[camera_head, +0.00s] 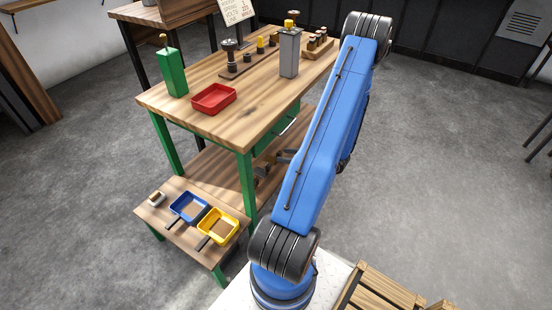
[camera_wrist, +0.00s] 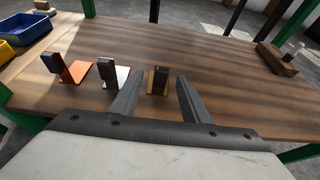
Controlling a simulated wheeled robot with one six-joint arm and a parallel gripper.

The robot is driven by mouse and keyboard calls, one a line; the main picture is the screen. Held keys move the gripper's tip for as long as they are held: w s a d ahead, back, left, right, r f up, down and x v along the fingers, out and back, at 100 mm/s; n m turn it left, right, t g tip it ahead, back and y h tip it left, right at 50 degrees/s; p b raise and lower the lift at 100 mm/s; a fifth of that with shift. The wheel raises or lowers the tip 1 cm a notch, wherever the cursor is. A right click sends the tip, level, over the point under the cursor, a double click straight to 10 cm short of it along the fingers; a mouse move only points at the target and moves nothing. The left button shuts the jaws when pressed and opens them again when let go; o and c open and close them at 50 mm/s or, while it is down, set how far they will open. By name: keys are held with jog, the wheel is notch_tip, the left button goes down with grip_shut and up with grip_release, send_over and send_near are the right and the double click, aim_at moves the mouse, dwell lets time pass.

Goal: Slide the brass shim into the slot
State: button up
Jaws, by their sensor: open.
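The brass shim (camera_wrist: 151,84) stands on the wooden shelf in the wrist view, with a dark block against it. My gripper (camera_wrist: 160,75) is open, with one finger to the left and one to the right of the shim's view. I cannot tell from this angle whether the fingers reach around it. A copper-coloured shim (camera_wrist: 77,72) and a silver shim (camera_wrist: 121,77) stand to the left, each with a dark block. I cannot make out the slot for certain. In the head view my gripper is not clearly visible.
The shelf (camera_head: 205,172) lies under the green-legged workbench (camera_head: 180,103). A blue tray (camera_head: 188,208) and yellow tray (camera_head: 218,227) sit on a low table. The shelf's middle is clear.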

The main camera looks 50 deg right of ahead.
aim_at(281, 155)
jog(key=shift+x, duration=2.7)
jog(key=shift+c, duration=0.3)
grip_shut()
